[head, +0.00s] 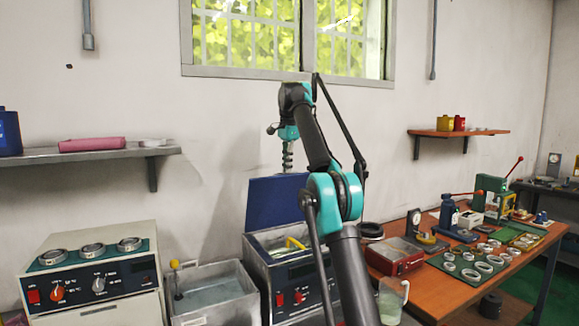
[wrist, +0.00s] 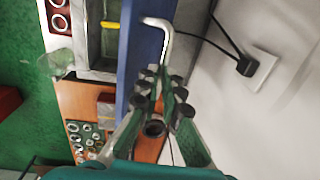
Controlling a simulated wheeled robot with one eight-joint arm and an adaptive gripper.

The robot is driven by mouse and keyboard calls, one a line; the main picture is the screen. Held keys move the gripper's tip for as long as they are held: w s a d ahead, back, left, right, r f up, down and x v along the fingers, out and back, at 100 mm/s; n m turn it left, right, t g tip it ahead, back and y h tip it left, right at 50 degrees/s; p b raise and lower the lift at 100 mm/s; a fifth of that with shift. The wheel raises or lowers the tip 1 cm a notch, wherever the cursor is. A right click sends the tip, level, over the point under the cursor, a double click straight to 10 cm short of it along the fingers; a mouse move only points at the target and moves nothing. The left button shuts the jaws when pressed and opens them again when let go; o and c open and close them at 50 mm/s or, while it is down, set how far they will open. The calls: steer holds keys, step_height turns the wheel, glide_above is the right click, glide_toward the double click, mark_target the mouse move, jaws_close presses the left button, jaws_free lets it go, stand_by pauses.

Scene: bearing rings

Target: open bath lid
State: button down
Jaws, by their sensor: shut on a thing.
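The ultrasonic-type bath (head: 288,240) stands on the bench, and its blue lid (head: 272,203) stands raised at its back in the head view. Its open basin shows a yellow item (head: 296,243). In the wrist view the lid (wrist: 134,62) is seen nearly edge-on, with a pale bent handle (wrist: 166,42) along its side. My gripper (wrist: 163,80) is shut on the lid handle, beside the lid.
A second open tank (head: 212,290) with liquid stands left of the bath. A control unit with rings on top (head: 95,275) is further left. The wooden table (head: 460,292) at right holds rings and tools. The wall (wrist: 225,80) and a plugged socket (wrist: 262,72) are close behind the lid.

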steer(key=shift+w+a+f, duration=0.45)
steer(key=shift+w+f, duration=0.05)
steer(key=shift+f, duration=0.1)
steer(key=c, duration=1.6)
jaws_free()
steer(key=shift+w+a+f, duration=0.2)
steer(key=shift+w+f, duration=0.15)
steer(key=shift+s+d, duration=0.15)
